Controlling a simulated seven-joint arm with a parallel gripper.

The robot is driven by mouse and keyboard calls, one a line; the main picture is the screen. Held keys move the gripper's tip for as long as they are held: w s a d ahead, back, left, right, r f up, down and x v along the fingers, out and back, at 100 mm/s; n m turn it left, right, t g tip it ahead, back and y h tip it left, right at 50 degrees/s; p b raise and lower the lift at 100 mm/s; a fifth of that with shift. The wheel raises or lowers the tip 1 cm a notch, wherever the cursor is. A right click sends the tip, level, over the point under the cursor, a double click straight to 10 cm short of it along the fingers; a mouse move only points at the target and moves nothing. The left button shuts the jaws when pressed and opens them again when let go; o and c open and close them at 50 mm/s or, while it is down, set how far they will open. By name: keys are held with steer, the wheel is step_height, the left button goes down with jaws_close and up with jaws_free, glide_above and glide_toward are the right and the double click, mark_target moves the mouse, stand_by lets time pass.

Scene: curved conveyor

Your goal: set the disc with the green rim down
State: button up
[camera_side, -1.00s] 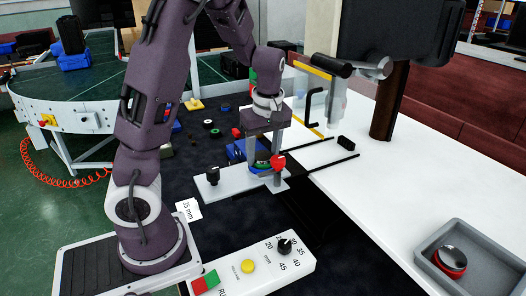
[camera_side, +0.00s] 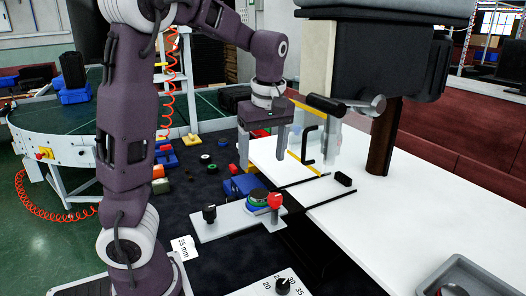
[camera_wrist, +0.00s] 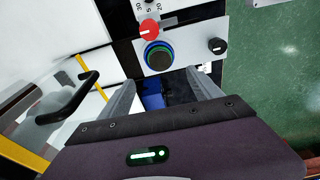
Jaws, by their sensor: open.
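The disc with the green rim (camera_side: 258,196) sits on a white fixture plate (camera_side: 222,224), above a blue ring or holder. In the wrist view the disc (camera_wrist: 158,56) shows a dark top and green rim, with blue around it. My gripper (camera_side: 263,158) is open and empty above and behind the disc, clear of it. Its two fingers (camera_wrist: 160,92) also show spread apart in the wrist view, with nothing between them but the background.
A red knob (camera_side: 275,200) stands beside the disc and a black knob (camera_side: 209,213) at the plate's left end. A blue block (camera_side: 245,184) lies behind the plate. A clear guard with a black handle (camera_side: 308,146) stands to the right of my gripper.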

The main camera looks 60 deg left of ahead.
steer(key=s+d+r+m+t+h, duration=0.1)
steer(key=s+d+m+t, duration=0.4)
steer(key=s+d+m, duration=1)
steer(key=m, duration=0.2)
steer(key=shift+s+d+m+t+h, duration=0.15)
steer(key=shift+d+m+t+h, duration=0.15)
steer(key=shift+d+m+h, duration=0.1)
steer(key=shift+r, duration=0.15)
